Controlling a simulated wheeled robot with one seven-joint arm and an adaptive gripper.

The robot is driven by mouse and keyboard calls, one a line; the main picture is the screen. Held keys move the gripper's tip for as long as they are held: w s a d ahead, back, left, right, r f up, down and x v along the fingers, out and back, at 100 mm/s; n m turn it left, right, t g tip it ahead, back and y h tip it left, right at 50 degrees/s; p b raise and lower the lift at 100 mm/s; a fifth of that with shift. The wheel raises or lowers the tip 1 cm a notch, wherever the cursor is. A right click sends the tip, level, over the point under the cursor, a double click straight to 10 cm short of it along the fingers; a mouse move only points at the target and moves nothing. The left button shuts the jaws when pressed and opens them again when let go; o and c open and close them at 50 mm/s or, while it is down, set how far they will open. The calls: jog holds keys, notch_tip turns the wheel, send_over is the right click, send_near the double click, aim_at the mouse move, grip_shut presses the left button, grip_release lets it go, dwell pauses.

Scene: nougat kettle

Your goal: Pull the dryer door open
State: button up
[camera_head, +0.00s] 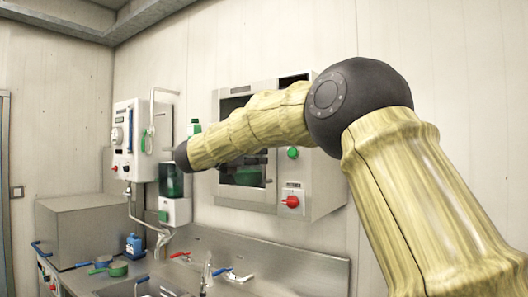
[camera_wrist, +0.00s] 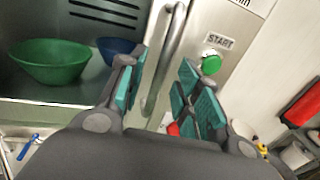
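The dryer (camera_head: 318,180) is a steel box on the back wall, partly hidden behind my arm in the head view. Its front panel has a green button (camera_head: 292,153) and a red knob (camera_head: 290,201). In the wrist view, the dryer's vertical metal bar handle (camera_wrist: 167,50) runs between my gripper's fingers. My gripper (camera_wrist: 162,62) is open, with one teal-padded finger on each side of the bar and visible gaps. A green bowl (camera_wrist: 50,62) and a blue bowl (camera_wrist: 118,48) show inside the dryer.
The START button (camera_wrist: 211,64) is close to the right finger. A white wall unit (camera_head: 127,140) and a dispenser (camera_head: 175,210) are to the left.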

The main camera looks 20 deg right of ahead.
aim_at(263, 156)
jog(key=shift+p+x, duration=0.65)
jog(key=shift+x, duration=1.15)
jog(key=shift+s, duration=0.1)
grip_shut()
